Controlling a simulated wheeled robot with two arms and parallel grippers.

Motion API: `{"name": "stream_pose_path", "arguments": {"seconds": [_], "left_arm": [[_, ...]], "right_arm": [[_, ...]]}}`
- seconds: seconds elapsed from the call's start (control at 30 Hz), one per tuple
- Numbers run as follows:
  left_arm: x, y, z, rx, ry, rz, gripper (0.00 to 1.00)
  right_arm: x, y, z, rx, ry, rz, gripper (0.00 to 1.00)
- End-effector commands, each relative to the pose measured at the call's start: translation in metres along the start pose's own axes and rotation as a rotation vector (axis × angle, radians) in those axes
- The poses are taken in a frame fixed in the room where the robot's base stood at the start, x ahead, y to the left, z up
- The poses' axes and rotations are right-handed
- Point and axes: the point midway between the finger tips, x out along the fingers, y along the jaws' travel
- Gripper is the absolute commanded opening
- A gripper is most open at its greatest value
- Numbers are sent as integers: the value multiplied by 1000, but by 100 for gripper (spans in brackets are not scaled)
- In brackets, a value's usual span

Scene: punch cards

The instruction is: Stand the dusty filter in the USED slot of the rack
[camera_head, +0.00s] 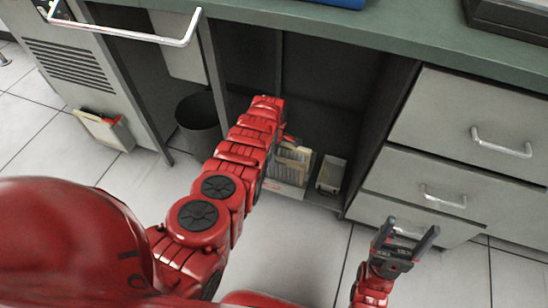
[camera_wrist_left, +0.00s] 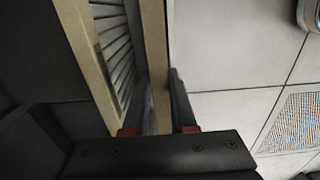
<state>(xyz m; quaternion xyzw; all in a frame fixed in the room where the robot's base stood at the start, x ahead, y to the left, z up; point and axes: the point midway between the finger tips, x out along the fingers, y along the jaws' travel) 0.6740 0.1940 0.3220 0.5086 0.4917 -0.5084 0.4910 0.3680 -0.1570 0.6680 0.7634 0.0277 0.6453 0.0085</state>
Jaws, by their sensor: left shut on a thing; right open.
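My left gripper (camera_wrist_left: 167,100) is shut on the tan edge of a framed filter (camera_wrist_left: 155,45); grey pleats show beside that edge in the left wrist view. In the head view my left arm reaches into the open bay under the bench and hides most of this gripper. A cream pleated filter (camera_head: 293,158) shows just beyond the arm's end, low in the bay; I cannot tell whether it rests on anything. A pale low holder with a red mark (camera_head: 284,190) is under it, perhaps the rack. No USED label is readable. My right gripper (camera_head: 405,240) is open and empty before the drawers.
A small pale box (camera_head: 331,174) stands right of the holder. A dark bin (camera_head: 198,118) is left of the arm. A cream, red-edged tray (camera_head: 104,129) juts from the grey cabinet at left. Drawers (camera_head: 459,143) with handles close the right side. The tiled floor (camera_head: 300,260) in front is clear.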

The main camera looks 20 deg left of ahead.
Motion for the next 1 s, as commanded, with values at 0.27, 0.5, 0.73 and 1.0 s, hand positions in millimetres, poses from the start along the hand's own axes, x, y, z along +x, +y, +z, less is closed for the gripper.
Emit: {"name": "stream_pose_path", "arguments": {"seconds": [0.27,0.5,0.73,1.0], "left_arm": [[-1,0,0,0,0,0,44],[-1,0,0,0,0,0,60],[0,0,0,0,0,0,90],[-1,0,0,0,0,0,90]], "right_arm": [[0,0,0,0,0,0,80],[0,0,0,0,0,0,80],[0,0,0,0,0,0,80],[1,0,0,0,0,0,80]]}}
